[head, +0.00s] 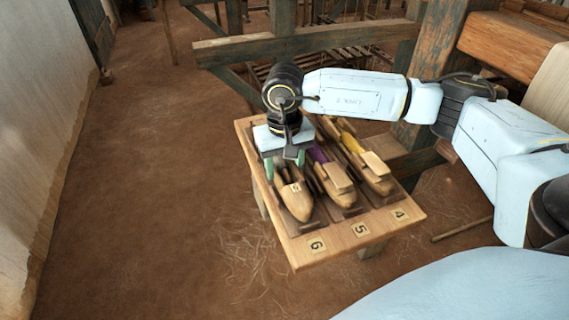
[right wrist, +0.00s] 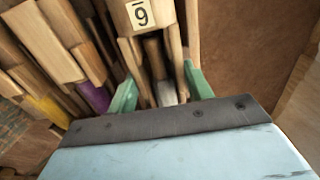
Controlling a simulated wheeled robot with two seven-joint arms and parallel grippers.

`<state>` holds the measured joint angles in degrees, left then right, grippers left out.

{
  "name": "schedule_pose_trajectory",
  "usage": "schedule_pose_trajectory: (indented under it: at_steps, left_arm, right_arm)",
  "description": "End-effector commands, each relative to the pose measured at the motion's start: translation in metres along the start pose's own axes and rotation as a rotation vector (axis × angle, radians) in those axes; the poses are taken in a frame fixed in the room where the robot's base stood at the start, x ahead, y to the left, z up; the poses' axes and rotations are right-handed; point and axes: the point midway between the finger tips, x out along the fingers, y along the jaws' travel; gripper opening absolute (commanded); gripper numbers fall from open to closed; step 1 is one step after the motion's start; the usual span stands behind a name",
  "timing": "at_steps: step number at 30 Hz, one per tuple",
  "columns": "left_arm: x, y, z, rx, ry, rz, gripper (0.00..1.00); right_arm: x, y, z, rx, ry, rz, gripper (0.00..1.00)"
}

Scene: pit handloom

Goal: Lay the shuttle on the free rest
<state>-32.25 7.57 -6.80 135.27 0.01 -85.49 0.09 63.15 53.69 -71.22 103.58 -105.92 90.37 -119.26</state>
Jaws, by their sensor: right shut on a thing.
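My right gripper (head: 285,165) points down over the left lane of a small wooden stand (head: 285,258). Its green fingers are shut on a wooden shuttle (head: 295,198) with a small number tag on top. The shuttle also shows between the fingers in the right wrist view (right wrist: 141,14). It lies lengthwise over the rest marked 6 (head: 317,245); I cannot tell whether it touches the rest. The gripper hides its far end. My left gripper is not in view.
A shuttle with purple thread (head: 334,180) lies in the lane marked 5, close beside the held one. A shuttle with yellow thread (head: 372,170) lies in the lane marked 4. Loom beams (head: 300,42) stand behind. The earth floor (head: 150,200) at left is clear.

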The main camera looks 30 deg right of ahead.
Motion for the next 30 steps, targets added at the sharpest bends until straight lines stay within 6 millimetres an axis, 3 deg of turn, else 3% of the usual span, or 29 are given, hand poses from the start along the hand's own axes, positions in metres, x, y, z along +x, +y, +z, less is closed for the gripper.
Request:
schedule_pose_trajectory:
  at_steps: [5, 6, 11, 20, 30]
  left_arm:
    - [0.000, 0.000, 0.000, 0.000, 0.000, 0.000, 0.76]
    - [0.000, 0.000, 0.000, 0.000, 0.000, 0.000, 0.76]
    - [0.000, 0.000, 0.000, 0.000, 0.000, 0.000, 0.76]
    - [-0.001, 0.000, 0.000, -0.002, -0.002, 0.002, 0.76]
    - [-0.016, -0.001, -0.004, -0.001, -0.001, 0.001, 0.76]
  right_arm:
    - [-0.001, 0.000, 0.000, 0.000, 0.001, -0.001, 0.20]
    - [-0.001, 0.000, 0.000, 0.000, 0.001, -0.001, 0.54]
    - [-0.001, 0.000, 0.000, 0.000, 0.001, -0.001, 0.75]
    - [0.000, 0.000, 0.000, 0.000, -0.002, 0.001, 0.76]
    - [-0.024, 0.000, 0.000, 0.000, 0.000, -0.001, 0.76]
